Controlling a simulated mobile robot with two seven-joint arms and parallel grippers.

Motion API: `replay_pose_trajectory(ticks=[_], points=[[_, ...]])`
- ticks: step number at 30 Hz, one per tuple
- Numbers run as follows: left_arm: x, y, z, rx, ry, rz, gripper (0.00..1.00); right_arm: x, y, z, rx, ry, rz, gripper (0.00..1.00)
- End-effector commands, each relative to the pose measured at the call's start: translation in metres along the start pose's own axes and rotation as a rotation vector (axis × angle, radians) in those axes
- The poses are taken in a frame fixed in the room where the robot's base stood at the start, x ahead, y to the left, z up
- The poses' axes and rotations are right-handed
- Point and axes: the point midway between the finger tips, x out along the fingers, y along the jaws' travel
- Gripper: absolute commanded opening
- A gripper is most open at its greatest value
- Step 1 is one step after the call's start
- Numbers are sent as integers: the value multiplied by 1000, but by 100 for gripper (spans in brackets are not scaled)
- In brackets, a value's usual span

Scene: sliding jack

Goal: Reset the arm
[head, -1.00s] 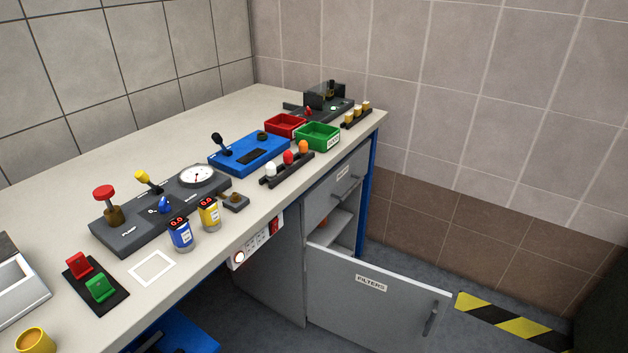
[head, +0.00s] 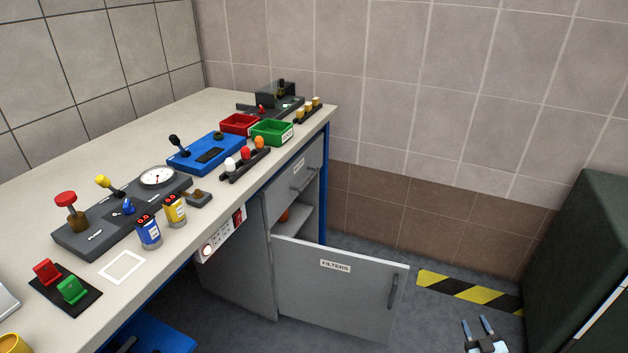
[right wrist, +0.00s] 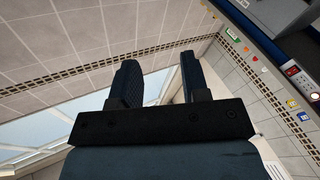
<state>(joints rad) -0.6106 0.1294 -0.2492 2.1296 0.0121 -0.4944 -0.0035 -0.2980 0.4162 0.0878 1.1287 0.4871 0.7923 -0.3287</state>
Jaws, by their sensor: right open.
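My right gripper (head: 481,326) shows at the bottom right of the head view, over the grey floor. Its two fingers are apart with nothing between them. In the right wrist view its fingers (right wrist: 160,85) are also spread and empty, with tiled wall and a window behind them. The gripper is apart from the bench and from the open cabinet door (head: 340,285) labelled FILTERS. My left gripper is in neither view now.
The bench (head: 75,185) holds a pump panel (head: 100,228), a blue lever box (head: 210,152), red (head: 239,122) and green (head: 271,131) bins and two small cans. A dark green cabinet (head: 580,260) stands at right. Striped floor tape (head: 470,291) lies between the door and that cabinet.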

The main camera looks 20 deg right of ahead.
Motion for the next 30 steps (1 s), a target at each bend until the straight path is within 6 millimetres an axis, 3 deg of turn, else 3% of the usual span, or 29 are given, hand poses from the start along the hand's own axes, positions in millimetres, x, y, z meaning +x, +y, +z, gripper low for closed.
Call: replay_pose_trajectory(ticks=[1, 8, 9, 17, 24, 30], points=[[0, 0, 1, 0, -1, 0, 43, 11, 21, -5, -37, 17, -13, 42], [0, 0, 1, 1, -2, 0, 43, 53, 95, -29, -170, 77, -58, 42], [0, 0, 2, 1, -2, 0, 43, 49, 74, -31, -154, 57, -100, 42], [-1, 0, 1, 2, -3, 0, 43, 28, -32, -62, -107, -93, -379, 42], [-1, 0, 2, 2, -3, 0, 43, -34, -137, -117, -114, -275, -643, 42], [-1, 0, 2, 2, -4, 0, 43, -88, -187, -166, -143, -400, -771, 42]])
